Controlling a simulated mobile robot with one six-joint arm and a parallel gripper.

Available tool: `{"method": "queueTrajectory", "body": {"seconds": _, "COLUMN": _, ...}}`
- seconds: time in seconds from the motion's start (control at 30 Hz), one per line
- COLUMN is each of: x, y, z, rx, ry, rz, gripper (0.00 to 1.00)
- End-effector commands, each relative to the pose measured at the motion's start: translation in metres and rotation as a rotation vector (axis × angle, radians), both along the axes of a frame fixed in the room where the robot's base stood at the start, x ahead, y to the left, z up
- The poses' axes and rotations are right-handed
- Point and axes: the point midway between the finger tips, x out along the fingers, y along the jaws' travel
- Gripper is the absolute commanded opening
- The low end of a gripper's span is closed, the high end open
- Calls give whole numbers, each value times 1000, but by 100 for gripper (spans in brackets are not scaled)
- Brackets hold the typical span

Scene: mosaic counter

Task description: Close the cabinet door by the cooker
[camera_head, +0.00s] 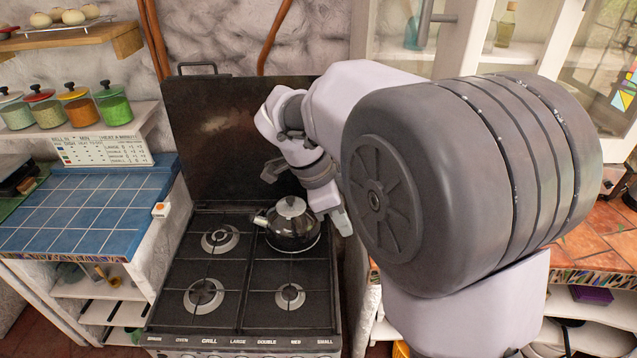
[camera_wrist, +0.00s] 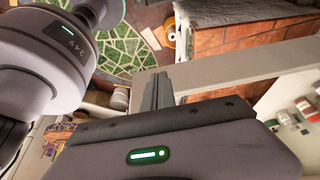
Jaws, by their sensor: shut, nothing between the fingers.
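The black cooker (camera_head: 255,265) stands at the middle of the head view, with a dark kettle (camera_head: 292,224) on its back right burner. A white cabinet with glass panes (camera_head: 400,35) and a grey bar handle (camera_head: 424,22) is at the upper right, partly behind my arm. I cannot tell how far its door stands open. My gripper (camera_head: 343,222) is right of the kettle, pointing down, shut and empty. In the wrist view its closed fingers (camera_wrist: 157,92) overlap a pale panel (camera_wrist: 225,72). I cannot tell whether they touch it, or whether it is the door.
A blue tiled counter (camera_head: 85,208) with open shelves is left of the cooker. Glass jars (camera_head: 65,105) stand on a shelf above it. A terracotta tiled counter (camera_head: 590,240) is at the right. My arm hides much of the right side.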

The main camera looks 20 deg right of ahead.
Motion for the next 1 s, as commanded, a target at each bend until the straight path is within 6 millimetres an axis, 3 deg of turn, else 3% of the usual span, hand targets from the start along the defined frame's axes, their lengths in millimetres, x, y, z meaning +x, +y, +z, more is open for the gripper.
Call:
{"method": "queueTrajectory", "body": {"seconds": 0.43, "x": -9, "y": -34, "z": -92, "rx": 4, "ry": 3, "rz": 2, "gripper": 0}}
{"method": "queueTrajectory", "body": {"seconds": 0.7, "x": -16, "y": -69, "z": -88, "rx": 4, "ry": 1, "rz": 2, "gripper": 0}}
{"method": "queueTrajectory", "body": {"seconds": 1.0, "x": -17, "y": -72, "z": -88, "rx": 4, "ry": 0, "rz": 5, "gripper": 0}}
